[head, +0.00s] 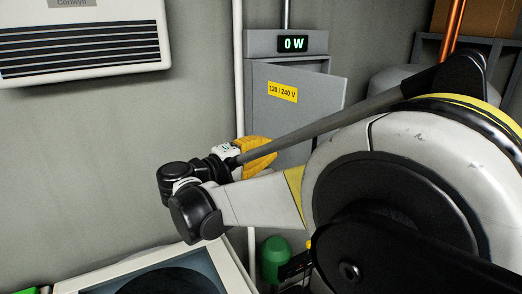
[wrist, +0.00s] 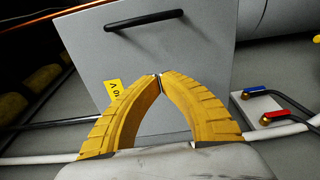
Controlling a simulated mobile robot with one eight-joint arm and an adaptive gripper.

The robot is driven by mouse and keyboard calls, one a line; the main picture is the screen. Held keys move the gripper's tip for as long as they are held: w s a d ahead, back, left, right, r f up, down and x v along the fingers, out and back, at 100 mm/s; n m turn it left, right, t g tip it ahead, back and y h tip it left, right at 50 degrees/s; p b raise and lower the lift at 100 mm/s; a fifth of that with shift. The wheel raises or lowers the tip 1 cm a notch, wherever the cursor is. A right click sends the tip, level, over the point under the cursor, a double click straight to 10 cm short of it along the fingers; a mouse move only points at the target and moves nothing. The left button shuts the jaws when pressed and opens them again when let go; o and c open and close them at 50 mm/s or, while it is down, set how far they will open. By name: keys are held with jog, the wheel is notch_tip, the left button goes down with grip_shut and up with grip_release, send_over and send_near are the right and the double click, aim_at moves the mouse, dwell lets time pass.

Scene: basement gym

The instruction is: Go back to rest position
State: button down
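My gripper (head: 262,152) shows its yellow fingers at the end of my arm in the head view, in front of the lower part of a grey electrical box (head: 262,44). In the wrist view the two curved, ribbed fingers of my gripper (wrist: 160,80) meet at their tips with nothing between them. Behind them is a flat grey door (wrist: 205,55) with a black bar handle (wrist: 143,20) and a yellow voltage label (wrist: 114,88). I cannot tell whether the fingertips touch the door. The box door (head: 312,88) appears ajar in the head view.
A white wall heater (head: 80,40) hangs at upper left. A pale open-topped appliance (head: 235,268) stands below my arm, beside a green object (head: 273,258). A shelf with a cardboard box (head: 480,16) is at upper right. Valves with blue and red handles (wrist: 272,117) sit right of my gripper.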

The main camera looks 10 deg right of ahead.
jog(key=s+d+f+g+y+b, duration=0.1)
jog(key=s+d+f+y+b, duration=0.3)
jog(key=f, duration=0.3)
jog(key=s+d+f+g+y+b, duration=0.1)
jog(key=s+d+f+y+b, duration=0.15)
jog(key=s+d+f, duration=0.35)
jog(key=s+a+f+m+y+b, duration=0.2)
jog(key=s+a+f+y+b, duration=0.2)
jog(key=s+f, duration=0.3)
jog(key=s+a+f+m+t+y+b, duration=0.1)
jog(key=s+a+f+m+y+b, duration=0.2)
jog(key=f, duration=0.8)
jog(key=s+a+y+b, duration=0.1)
jog(key=s+a+y, duration=0.1)
jog(key=s+a, duration=0.1)
jog(key=shift+s+f, duration=0.3)
jog(key=shift+s, duration=0.4)
jog(key=shift+y, duration=0.25)
